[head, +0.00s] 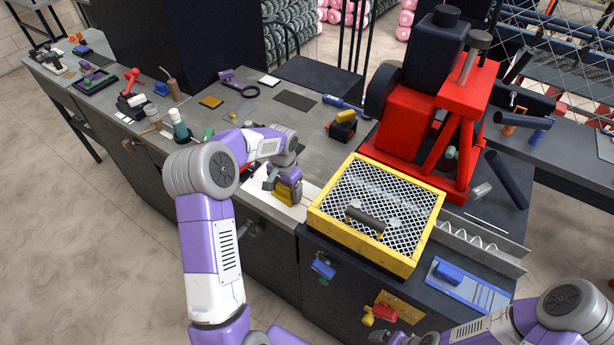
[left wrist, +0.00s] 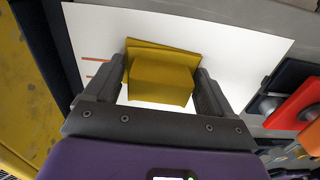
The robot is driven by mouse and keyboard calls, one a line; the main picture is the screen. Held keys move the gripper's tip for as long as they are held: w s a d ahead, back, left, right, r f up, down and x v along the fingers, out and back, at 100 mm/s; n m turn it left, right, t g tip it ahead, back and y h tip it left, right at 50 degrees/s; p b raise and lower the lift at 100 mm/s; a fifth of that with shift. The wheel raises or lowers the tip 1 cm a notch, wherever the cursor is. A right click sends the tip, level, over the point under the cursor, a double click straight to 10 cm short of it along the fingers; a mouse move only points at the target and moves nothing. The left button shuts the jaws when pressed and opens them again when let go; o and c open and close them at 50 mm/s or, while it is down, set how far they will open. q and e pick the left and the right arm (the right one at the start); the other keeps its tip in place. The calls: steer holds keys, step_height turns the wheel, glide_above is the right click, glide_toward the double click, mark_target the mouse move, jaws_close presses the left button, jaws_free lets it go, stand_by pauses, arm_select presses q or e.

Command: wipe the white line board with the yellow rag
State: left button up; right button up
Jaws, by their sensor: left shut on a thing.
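The white line board (head: 262,205) lies flat on the grey workbench, left of the yellow frame. It fills much of the left wrist view (left wrist: 225,45), where short orange lines show near its left edge. My left gripper (head: 283,184) is shut on the folded yellow rag (head: 290,193). In the left wrist view the rag (left wrist: 162,80) sits between both fingers, over the board. I cannot tell whether it touches the board. My right gripper (head: 400,339) is partly in view at the bottom edge, and its jaws are not clear.
A yellow-framed mesh box (head: 322,218) stands close to the board's right side. A large red machine (head: 410,120) is behind it. The bench's front edge runs just below the board.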

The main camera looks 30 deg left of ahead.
mark_target(303, 205)
arm_select(q)
steer(key=shift+s+d+b, duration=0.15)
steer(key=shift+d+b, duration=0.2)
steer(key=shift+d, duration=1.25)
steer(key=shift+s+d+b, duration=0.1)
steer(key=shift+d+b, duration=0.2)
steer(key=shift+d, duration=1.25)
step_height(303, 205, up, 3)
steer(key=shift+f+p, duration=0.15)
steer(key=shift+p, duration=0.6)
steer(key=shift+r+p, duration=2.05)
steer(key=shift+r, duration=0.7)
steer(key=shift+r, duration=0.1)
